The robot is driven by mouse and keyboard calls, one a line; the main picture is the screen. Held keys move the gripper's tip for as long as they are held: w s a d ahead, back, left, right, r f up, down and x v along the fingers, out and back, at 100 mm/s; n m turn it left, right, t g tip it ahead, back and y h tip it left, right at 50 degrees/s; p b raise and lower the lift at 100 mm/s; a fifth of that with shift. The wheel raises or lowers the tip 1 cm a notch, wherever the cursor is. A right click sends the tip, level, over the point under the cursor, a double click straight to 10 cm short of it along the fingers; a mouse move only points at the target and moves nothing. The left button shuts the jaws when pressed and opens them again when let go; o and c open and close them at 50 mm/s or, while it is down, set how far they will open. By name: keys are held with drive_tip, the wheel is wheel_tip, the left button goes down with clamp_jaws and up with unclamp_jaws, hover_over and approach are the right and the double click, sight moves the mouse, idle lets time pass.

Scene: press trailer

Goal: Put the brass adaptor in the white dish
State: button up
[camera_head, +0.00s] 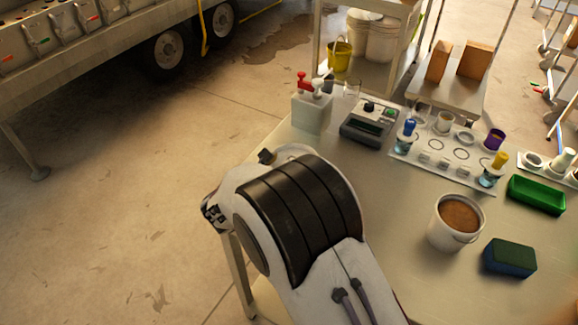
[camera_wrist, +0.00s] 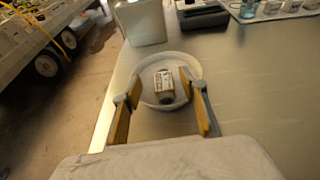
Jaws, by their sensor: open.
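The white round dish (camera_wrist: 148,72) sits on the table near its left edge in the wrist view. A small cylindrical piece (camera_wrist: 164,84), brownish with a pale marked label, lies inside the dish. It looks like the brass adaptor, but its colour is hard to make out. My gripper (camera_wrist: 160,88) is open, with its yellow-padded fingers on either side of the piece and apart from it. Whether the fingertips touch the dish, I cannot tell. In the head view my arm hides the dish and the piece.
A white dispenser box (camera_head: 312,111) and a dark instrument (camera_head: 369,121) stand behind the dish. The table beside the dish is clear.

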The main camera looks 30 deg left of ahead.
drive_tip(key=shift+f+x, duration=0.15)
drive_tip(key=shift+x, duration=0.8)
drive_tip(key=shift+f+x, duration=0.15)
drive_tip(key=shift+x, duration=0.8)
drive_tip(key=shift+w+d+f, duration=0.15)
drive_tip(key=shift+w+f, duration=0.1)
drive_tip(key=shift+w, duration=0.3)
clamp_jaws()
